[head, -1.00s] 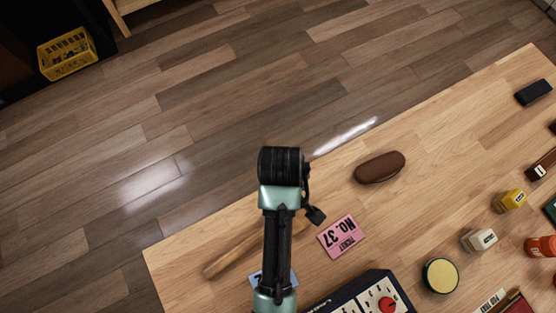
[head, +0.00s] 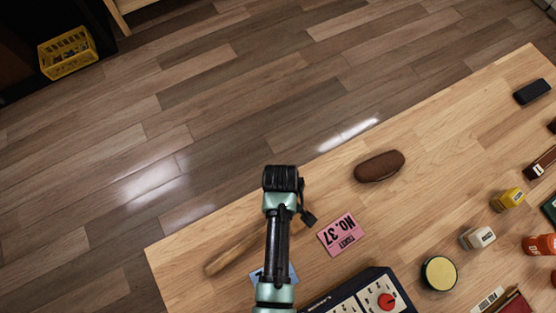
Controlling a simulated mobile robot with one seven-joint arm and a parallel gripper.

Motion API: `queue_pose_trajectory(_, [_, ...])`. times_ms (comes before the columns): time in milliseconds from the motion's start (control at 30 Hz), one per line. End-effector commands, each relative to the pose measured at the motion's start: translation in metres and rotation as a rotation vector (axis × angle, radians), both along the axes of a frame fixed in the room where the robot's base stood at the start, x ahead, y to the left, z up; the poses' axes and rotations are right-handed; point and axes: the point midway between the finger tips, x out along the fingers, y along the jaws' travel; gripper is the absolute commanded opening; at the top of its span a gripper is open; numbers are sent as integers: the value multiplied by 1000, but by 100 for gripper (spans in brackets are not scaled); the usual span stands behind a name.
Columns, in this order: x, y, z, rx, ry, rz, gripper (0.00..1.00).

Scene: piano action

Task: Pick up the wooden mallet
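The wooden mallet (head: 232,256) lies on the light wood table. Its pale handle shows to the left of my arm, slanting from lower left to upper right. Its other end is hidden behind my arm. My arm reaches up from the bottom edge of the head view and covers part of the table there. My gripper's fingers cannot be made out, so I cannot tell whether they are open or touching the mallet.
A pink ticket (head: 341,235) lies right of my arm, with a brown case (head: 379,166) above it. A dark box with a red knob (head: 386,301) stands at the bottom. A round yellow-topped tin (head: 439,273) and several small bottles are further right. The table's edge (head: 330,152) runs diagonally.

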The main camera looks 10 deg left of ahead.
Motion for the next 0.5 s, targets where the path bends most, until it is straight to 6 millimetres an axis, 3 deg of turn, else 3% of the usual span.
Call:
queue_pose_trajectory(167, [0, 0, 0, 0, 0, 0, 96])
queue_pose_trajectory(500, [0, 0, 1, 0, 0, 0, 35])
